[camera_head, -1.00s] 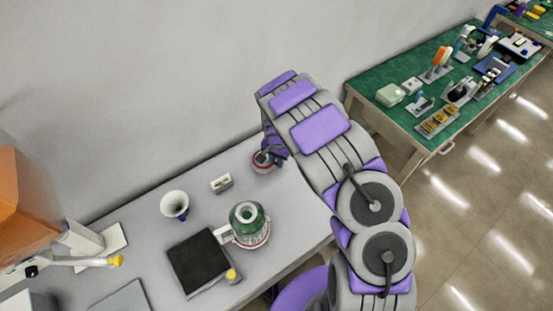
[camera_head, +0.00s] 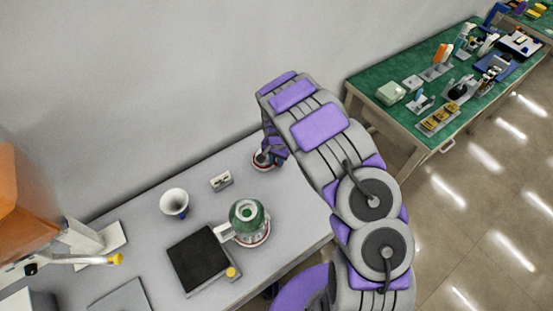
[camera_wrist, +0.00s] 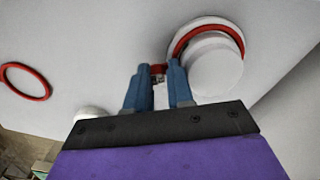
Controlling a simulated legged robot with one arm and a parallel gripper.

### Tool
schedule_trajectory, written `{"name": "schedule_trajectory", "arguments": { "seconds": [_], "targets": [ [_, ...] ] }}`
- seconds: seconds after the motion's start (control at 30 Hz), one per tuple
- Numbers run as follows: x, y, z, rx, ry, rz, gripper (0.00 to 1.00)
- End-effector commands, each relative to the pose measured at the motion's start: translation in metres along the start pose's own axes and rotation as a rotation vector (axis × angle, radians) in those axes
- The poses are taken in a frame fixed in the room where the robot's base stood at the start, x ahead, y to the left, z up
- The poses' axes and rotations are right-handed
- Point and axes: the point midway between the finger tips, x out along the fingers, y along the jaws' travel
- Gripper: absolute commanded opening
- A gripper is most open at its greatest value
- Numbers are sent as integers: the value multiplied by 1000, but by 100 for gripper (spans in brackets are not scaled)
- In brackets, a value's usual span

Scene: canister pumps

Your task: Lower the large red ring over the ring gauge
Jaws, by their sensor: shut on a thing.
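My gripper (camera_wrist: 158,74) has blue fingers shut on a small red part that appears to belong to the large red ring (camera_wrist: 181,42). In the wrist view this ring goes around the white cylinder of the ring gauge (camera_wrist: 216,66), close to its wider base. The cylinder hides part of the ring, so I cannot tell whether it rests fully flat. In the head view my gripper (camera_head: 272,153) is at the gauge near the table's back edge, and my arm partly covers it.
Another red ring (camera_wrist: 47,84) lies apart on the table in the wrist view. The head view shows a white funnel-shaped piece (camera_head: 174,203), a small grey block (camera_head: 221,181), a green-topped canister (camera_head: 247,213) and a black pad (camera_head: 199,261). The wall (camera_head: 180,80) rises close behind.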

Motion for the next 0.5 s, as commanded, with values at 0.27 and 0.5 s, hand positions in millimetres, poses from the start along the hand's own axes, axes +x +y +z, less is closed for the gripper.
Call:
{"name": "schedule_trajectory", "arguments": {
  "seconds": [0.27,0.5],
  "targets": [
    [0,0,0,0,0,0,29],
    [0,-2,0,0,1,-1,52]
  ]
}}
